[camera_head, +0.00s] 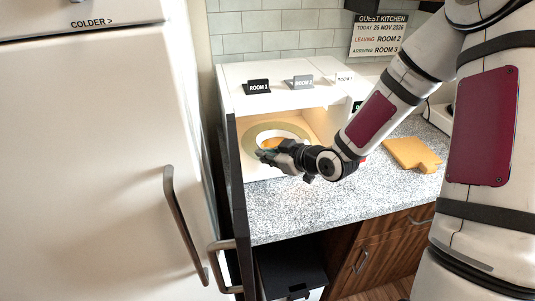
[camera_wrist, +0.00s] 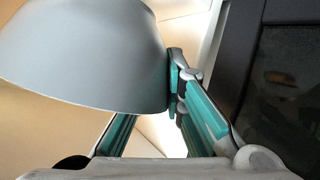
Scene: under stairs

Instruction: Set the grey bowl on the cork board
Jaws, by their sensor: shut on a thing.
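The grey bowl (camera_wrist: 90,55) fills the upper left of the wrist view. My gripper (camera_wrist: 170,85) is shut on the bowl's edge; one finger shows against its right side, the other is mostly hidden behind it. In the head view my gripper (camera_head: 272,153) reaches into the open white cabinet, and I cannot clearly tell the bowl from the fingers there. The cork board (camera_head: 412,153), tan with a short handle, lies on the counter to the right of my gripper, beyond my forearm. Its visible top is bare.
The white cabinet (camera_head: 292,97) stands on the speckled counter (camera_head: 290,213), its dark-edged door open at left. A ringed round plate (camera_head: 247,145) lies inside. Small room signs (camera_head: 301,82) stand on top. A white fridge (camera_head: 95,170) is at left. The counter front is clear.

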